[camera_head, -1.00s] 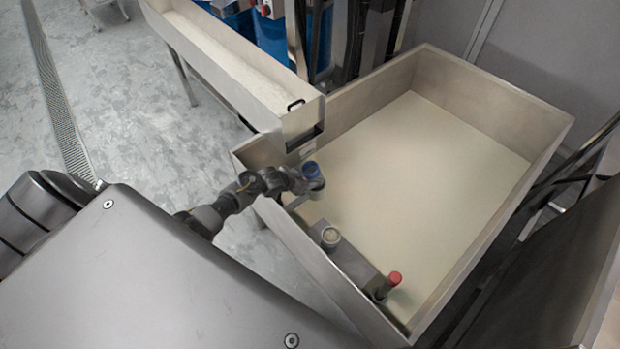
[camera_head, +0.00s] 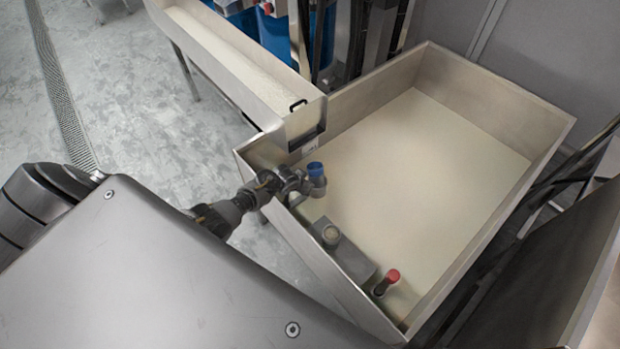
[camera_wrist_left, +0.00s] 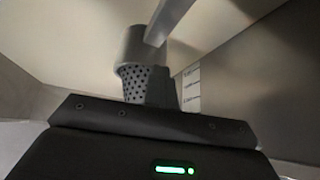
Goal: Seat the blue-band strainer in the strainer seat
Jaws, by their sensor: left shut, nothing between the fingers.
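The blue-band strainer (camera_head: 316,170) shows in the head view as a small blue-topped piece near the left wall of the wide basin. A grey round part (camera_head: 314,188) is directly below the blue; I cannot tell whether this is the strainer seat or how deep the strainer sits. My left gripper (camera_head: 301,184) is beside it on the left, shut and empty; its fingertips are hard to make out. In the left wrist view a perforated grey cylinder (camera_wrist_left: 133,80) with a smooth collar (camera_wrist_left: 131,44) stands just beyond my gripper's dark body. No blue shows there. My right gripper is out of view.
A grey block (camera_head: 347,262) with a round cup (camera_head: 331,235) stands along the basin's near left wall. A red-topped piece (camera_head: 392,276) is at its near end. A long trough (camera_head: 226,62) meets the basin's back left corner. The pale basin floor (camera_head: 430,180) is clear.

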